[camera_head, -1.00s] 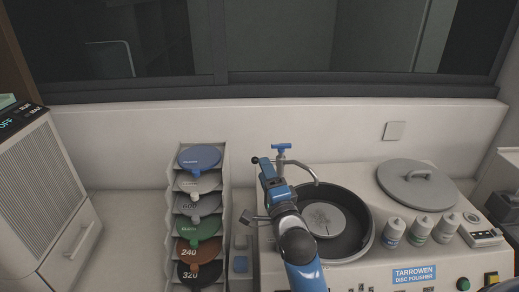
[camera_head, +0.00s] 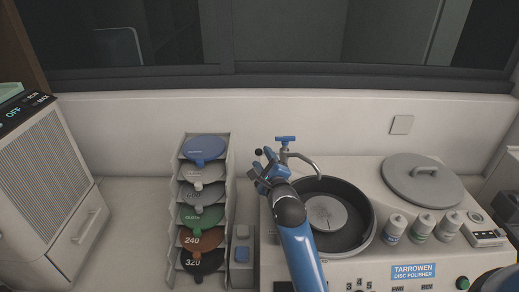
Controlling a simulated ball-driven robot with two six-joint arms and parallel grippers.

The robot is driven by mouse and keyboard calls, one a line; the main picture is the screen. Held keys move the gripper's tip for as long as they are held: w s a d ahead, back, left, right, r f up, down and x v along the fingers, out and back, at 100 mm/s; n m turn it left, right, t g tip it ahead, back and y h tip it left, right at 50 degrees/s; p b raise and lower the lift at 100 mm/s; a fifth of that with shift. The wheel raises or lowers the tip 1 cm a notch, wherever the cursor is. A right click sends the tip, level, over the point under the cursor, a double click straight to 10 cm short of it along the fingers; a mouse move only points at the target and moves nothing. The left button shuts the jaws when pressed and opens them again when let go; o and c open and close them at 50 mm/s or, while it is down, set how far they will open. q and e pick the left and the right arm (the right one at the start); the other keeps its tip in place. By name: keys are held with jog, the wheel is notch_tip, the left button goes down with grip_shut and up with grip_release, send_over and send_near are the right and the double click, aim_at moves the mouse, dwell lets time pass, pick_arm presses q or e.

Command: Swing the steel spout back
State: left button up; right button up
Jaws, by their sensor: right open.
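The steel spout (camera_head: 306,158) is a thin curved pipe on a post behind the polisher bowl (camera_head: 368,222). It reaches to the right, with its tip near the bowl's back rim. A blue tap handle (camera_head: 285,139) tops the post. A black ball knob (camera_head: 258,152) shows just left of the post. My right gripper (camera_head: 262,164) is open and empty. It is just below the knob and left of the spout; whether it touches either cannot be told. My right wrist hides the bowl's left edge and the lower post. My left gripper is not in view.
A rack (camera_head: 228,180) of colored discs stands to the left. A grey lid (camera_head: 422,178) and several bottles (camera_head: 423,226) are on the polisher's right. A wall with a window ledge closes off the back. A ventilated cabinet (camera_head: 45,170) is far left.

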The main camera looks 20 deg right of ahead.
aim_at(259, 154)
jog(key=w, duration=0.3)
jog(key=shift+w+a+r+p, duration=0.15)
jog(key=shift+a+p, duration=0.05)
jog(key=shift+p, duration=0.2)
jog(key=shift+w+d, duration=0.15)
jog(key=shift+w, duration=0.5)
grip_shut()
